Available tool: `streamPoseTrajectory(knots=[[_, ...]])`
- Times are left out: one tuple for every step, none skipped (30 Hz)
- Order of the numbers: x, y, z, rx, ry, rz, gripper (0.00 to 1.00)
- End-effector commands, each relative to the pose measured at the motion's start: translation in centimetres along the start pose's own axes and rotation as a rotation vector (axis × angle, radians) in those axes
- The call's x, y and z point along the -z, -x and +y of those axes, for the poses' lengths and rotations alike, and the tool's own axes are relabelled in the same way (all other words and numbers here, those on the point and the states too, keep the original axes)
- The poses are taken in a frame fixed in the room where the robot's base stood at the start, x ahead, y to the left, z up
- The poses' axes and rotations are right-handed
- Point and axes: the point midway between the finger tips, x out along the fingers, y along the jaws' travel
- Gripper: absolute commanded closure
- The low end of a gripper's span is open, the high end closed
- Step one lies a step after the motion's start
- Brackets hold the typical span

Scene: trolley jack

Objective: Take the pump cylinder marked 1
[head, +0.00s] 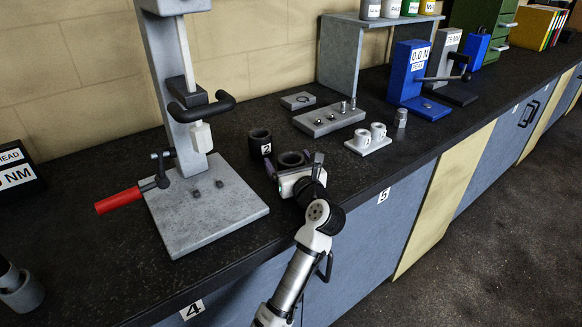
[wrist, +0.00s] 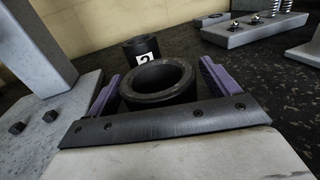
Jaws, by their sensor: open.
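A black hollow cylinder (head: 291,158) stands upright on the dark bench, between the fingers of my gripper (head: 293,163). In the wrist view the same cylinder (wrist: 157,79) shows its open round top, with a purple finger on each side. My gripper is open around it, and small gaps seem to show beside it. No number shows on this cylinder; its lower front is hidden by the gripper body. A second black cylinder (head: 260,142) with a white label reading 2 stands just behind and to the left; it also shows in the wrist view (wrist: 141,49).
A grey press stand (head: 205,215) with a red-handled lever (head: 120,200) is close on the left. A grey block with metal pins (head: 325,118) and a white plate with two white cups (head: 370,145) lie to the right. The bench front edge is near.

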Motion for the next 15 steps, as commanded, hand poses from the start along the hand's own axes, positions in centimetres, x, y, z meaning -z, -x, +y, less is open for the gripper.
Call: streamPoseTrajectory(knots=[[-0.16, -0.46, 0.0, 0.0, -0.001, 0.0, 0.13], [-0.1, -0.63, -0.01, 0.0, -0.001, 0.0, 0.13], [-0.04, -0.78, -0.02, 0.001, -0.001, 0.0, 0.13], [-0.01, -0.82, -0.02, 0.001, 0.0, 0.0, 0.13], [0.01, -0.84, -0.03, 0.001, 0.0, 0.0, 0.13], [0.03, -0.83, -0.03, 0.001, 0.0, 0.0, 0.13], [0.04, -0.82, -0.03, 0.001, 0.001, 0.0, 0.13], [0.04, -0.81, -0.03, 0.001, 0.001, 0.0, 0.13], [0.04, -0.81, -0.03, 0.001, 0.001, 0.0, 0.13], [0.04, -0.81, -0.02, 0.001, 0.001, 0.0, 0.16], [0.03, -0.8, -0.02, 0.001, 0.001, 0.0, 0.2], [0.03, -0.8, -0.02, 0.001, 0.0, 0.0, 0.25], [0.03, -0.8, -0.02, 0.001, 0.0, 0.0, 0.29], [0.03, -0.79, -0.02, 0.001, 0.001, 0.0, 0.33], [0.03, -0.79, -0.02, 0.001, 0.001, 0.0, 0.38]])
